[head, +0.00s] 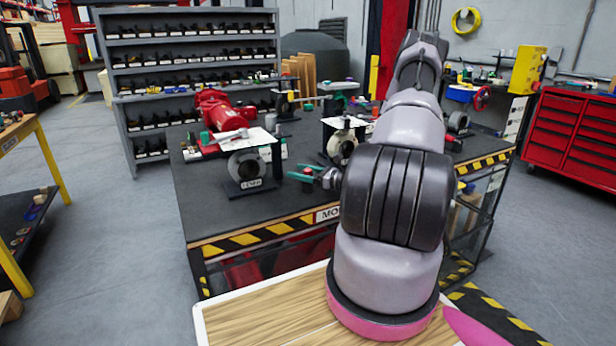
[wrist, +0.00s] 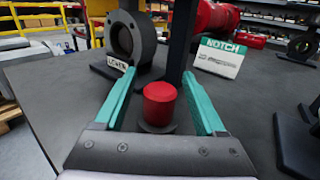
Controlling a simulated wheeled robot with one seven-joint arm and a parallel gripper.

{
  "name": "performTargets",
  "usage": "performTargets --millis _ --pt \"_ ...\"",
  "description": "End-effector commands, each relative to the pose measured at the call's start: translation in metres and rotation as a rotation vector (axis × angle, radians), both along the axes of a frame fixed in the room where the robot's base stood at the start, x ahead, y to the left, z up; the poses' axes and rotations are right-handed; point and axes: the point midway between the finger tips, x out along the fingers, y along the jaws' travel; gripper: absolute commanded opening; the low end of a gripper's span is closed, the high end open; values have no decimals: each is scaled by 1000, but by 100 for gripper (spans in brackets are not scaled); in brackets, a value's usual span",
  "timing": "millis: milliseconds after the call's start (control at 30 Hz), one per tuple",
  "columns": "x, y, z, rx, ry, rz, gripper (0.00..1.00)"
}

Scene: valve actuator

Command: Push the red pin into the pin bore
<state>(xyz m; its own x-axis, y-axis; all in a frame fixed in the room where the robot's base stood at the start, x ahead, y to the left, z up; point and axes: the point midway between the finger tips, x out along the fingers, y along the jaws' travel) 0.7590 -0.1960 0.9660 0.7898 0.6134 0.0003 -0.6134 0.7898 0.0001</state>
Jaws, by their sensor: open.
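The red pin (wrist: 159,103) stands upright in the wrist view, a short red cylinder with a dark round collar at its foot. My gripper (wrist: 159,74) is open, with one teal finger on each side of the pin and a visible gap on both sides. A dark upright post stands just behind the pin. In the head view my gripper (head: 300,173) is over the front part of the dark bench (head: 205,205), and the pin cannot be told there.
A grey ring-shaped flange on a labelled stand (wrist: 124,40) is behind left in the wrist view. A NOTCH card (wrist: 218,62) stands behind right. A dark block (wrist: 298,145) is at the right edge. A red valve body (head: 220,110) lies farther back on the bench.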

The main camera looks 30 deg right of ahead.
Motion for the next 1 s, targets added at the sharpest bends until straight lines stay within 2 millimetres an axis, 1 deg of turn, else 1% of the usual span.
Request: performTargets --millis 233,267,300,367,400,433,767,867,1000 --pt "2 2 0 0 0 1 72" --pt "2 2 0 0 0 1 65" --pt "2 2 0 0 0 1 50" --pt "2 2 0 0 0 1 27" --pt "2 2 0 0 0 1 11" --pt "2 2 0 0 0 1 0" --pt "2 2 1 0 0 1 0" --pt "2 1 6 -1 -1 1 0" --pt "2 2 19 -2 -1 2 0"
